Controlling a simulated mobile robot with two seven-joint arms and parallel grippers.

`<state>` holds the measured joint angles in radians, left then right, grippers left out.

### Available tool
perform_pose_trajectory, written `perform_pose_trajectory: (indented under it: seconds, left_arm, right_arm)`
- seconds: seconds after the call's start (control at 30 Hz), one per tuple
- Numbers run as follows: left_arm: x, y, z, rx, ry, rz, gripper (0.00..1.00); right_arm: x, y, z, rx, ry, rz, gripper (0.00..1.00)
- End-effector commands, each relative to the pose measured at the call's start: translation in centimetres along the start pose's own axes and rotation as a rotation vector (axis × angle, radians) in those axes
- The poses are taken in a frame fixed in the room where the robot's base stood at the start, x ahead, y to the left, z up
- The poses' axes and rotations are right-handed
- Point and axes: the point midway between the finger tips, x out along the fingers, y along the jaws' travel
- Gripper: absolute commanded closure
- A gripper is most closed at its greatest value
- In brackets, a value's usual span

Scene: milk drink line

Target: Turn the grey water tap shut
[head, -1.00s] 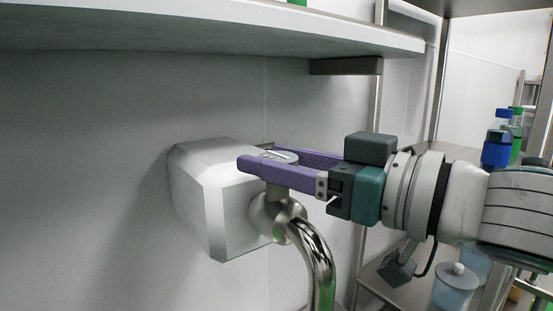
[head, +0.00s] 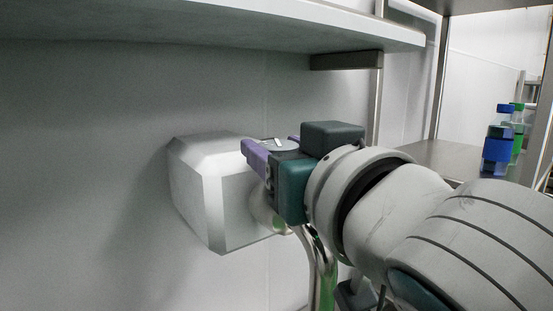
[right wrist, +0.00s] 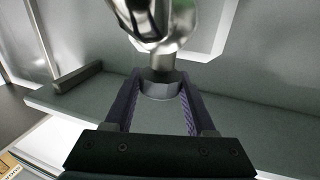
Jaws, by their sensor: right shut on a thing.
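The grey metal tap stands out from a pale block on the wall, and its curved spout (head: 322,262) hangs down behind my right arm. Its round knob top (head: 281,144) shows between the purple fingers of my right gripper (head: 270,147). In the right wrist view, the grey knob (right wrist: 160,85) sits between the two fingers of my right gripper (right wrist: 158,95), with the shiny spout (right wrist: 150,22) beyond it. The right gripper is shut on the knob. My wrist hides much of the tap body in the head view. My left gripper is not in view.
The pale wall block (head: 210,195) is just left of the tap. A long shelf (head: 200,25) runs overhead, with a dark bracket (head: 345,61) below it. Bottles with blue and green caps (head: 498,145) stand on a rack at the right. The wall at left is clear.

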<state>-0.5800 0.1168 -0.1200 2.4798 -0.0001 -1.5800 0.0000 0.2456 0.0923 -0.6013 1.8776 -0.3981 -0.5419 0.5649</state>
Motion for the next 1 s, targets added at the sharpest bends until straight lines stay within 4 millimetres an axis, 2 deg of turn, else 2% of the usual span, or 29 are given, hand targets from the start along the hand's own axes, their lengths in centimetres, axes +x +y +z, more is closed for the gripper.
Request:
perform_pose_trajectory:
  seconds: [0.03,0.23,0.8,0.83,1.0]
  left_arm:
    - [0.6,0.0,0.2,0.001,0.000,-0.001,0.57]
    - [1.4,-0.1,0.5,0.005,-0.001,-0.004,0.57]
    - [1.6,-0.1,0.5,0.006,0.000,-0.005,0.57]
    - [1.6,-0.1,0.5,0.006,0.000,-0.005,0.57]
    - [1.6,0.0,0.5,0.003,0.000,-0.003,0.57]
  right_arm:
    - [0.0,-0.1,0.3,0.008,0.002,0.026,1.00]
    - [0.0,0.0,0.2,0.004,0.000,0.105,1.00]
    - [0.0,0.1,0.0,-0.003,0.002,0.141,1.00]
    - [0.0,0.1,0.0,-0.003,0.002,0.141,0.42]
    - [0.0,0.0,0.0,-0.003,0.002,0.140,0.23]
